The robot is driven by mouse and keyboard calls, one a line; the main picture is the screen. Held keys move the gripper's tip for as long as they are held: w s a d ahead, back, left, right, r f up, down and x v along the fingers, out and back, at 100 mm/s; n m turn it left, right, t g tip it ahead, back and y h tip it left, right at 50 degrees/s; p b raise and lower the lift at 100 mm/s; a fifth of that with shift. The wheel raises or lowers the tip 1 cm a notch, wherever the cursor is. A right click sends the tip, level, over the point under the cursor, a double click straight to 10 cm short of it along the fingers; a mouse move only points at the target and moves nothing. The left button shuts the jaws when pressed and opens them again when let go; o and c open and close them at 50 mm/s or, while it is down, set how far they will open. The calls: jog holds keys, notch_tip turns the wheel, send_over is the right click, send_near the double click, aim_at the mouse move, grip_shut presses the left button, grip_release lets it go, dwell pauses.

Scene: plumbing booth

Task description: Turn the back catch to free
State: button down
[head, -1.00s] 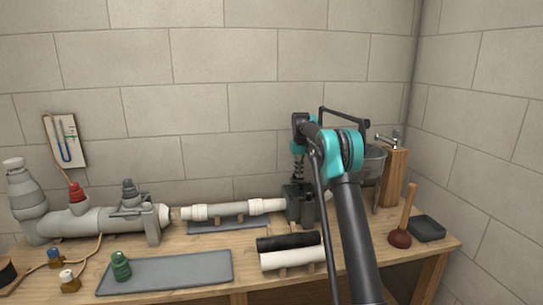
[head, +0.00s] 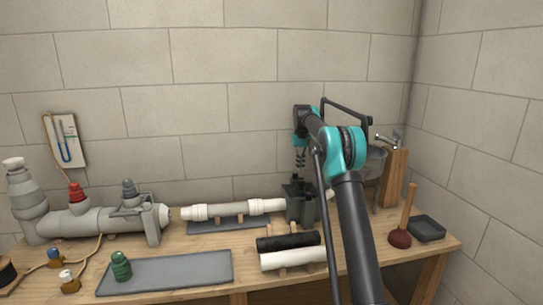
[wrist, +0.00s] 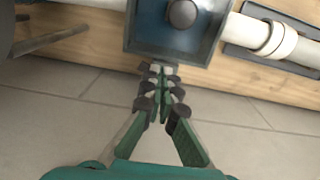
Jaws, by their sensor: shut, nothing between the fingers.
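A dark grey box-like fitting (head: 300,208) stands on the bench with the white pipe running into it. In the wrist view the box (wrist: 128,38) shows a dark round knob (wrist: 182,13) inside its rim. I cannot tell for sure which part is the back catch; small dark parts stand on top of the box. My gripper (head: 300,166) hangs above the box, apart from it, with its fingers pointing down. In the wrist view my gripper (wrist: 160,70) has its fingertips together, empty, beside the near rim of the box in that picture.
The white pipe (head: 228,209) lies left of the box above a grey mat. A black roll (head: 287,242) and a white roll (head: 290,259) lie in front. A wooden post with a tap (head: 394,175) and a plunger (head: 401,238) stand to the right. The block wall is close behind.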

jog(key=shift+r, duration=1.25)
jog(key=shift+a+f, duration=0.3)
jog(key=shift+f, duration=0.7)
jog(key=shift+a+f, duration=0.3)
jog(key=shift+f, duration=0.7)
jog(key=shift+a+f, duration=0.3)
jog(key=shift+f, duration=0.7)
jog(key=shift+w, duration=0.2)
jog(key=shift+d, duration=0.3)
jog(key=shift+s, duration=0.15)
jog(key=shift+s+d, duration=0.1)
jog(key=shift+s, duration=0.1)
jog(key=shift+r, duration=3)
